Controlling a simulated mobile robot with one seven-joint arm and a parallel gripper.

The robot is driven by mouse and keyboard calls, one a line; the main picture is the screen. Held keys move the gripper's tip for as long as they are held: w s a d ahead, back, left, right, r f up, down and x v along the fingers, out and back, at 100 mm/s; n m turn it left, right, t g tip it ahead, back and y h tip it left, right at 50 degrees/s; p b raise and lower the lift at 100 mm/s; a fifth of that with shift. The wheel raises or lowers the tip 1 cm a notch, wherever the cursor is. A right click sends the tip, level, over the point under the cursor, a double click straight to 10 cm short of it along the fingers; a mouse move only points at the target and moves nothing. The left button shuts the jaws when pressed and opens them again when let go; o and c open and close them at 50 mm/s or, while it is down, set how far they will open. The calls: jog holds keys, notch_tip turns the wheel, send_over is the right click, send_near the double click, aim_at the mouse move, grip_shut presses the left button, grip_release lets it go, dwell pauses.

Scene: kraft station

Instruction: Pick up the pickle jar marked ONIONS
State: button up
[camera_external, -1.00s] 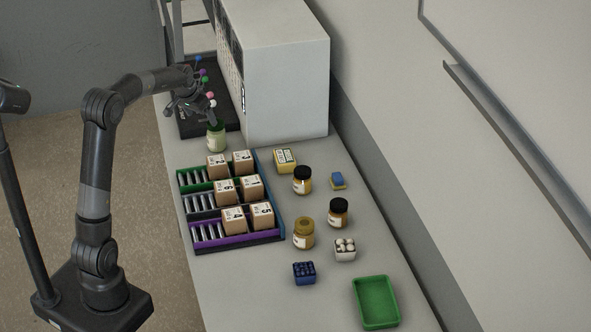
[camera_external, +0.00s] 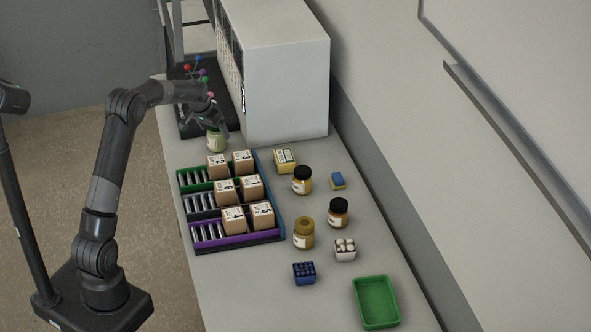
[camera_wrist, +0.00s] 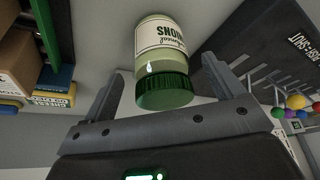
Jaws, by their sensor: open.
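The jar marked ONIONS (camera_wrist: 163,60) has a green lid, pale green contents and a cream label; its lettering shows upside down in the wrist view. In the external view the jar (camera_external: 215,142) stands upright on the bench, beyond the rack of boxes. My gripper (camera_external: 217,130) is at the jar from above. In the wrist view my gripper (camera_wrist: 160,82) is open, with one finger on each side of the jar. Gaps show between the fingers and the lid. Whether a finger touches the glass I cannot tell.
A rack (camera_external: 240,240) with numbered boxes stands just in front of the jar. A large white machine (camera_external: 285,85) is close on the right. A black board (camera_external: 185,125) with coloured knobs lies behind. Other jars (camera_external: 302,180) and a green tray (camera_external: 376,302) are farther right.

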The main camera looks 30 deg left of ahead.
jog(key=x, duration=0.3)
jog(key=shift+w, duration=0.1)
jog(key=c, duration=1.4)
jog(key=shift+r, duration=0.15)
jog(key=shift+c, duration=0.2)
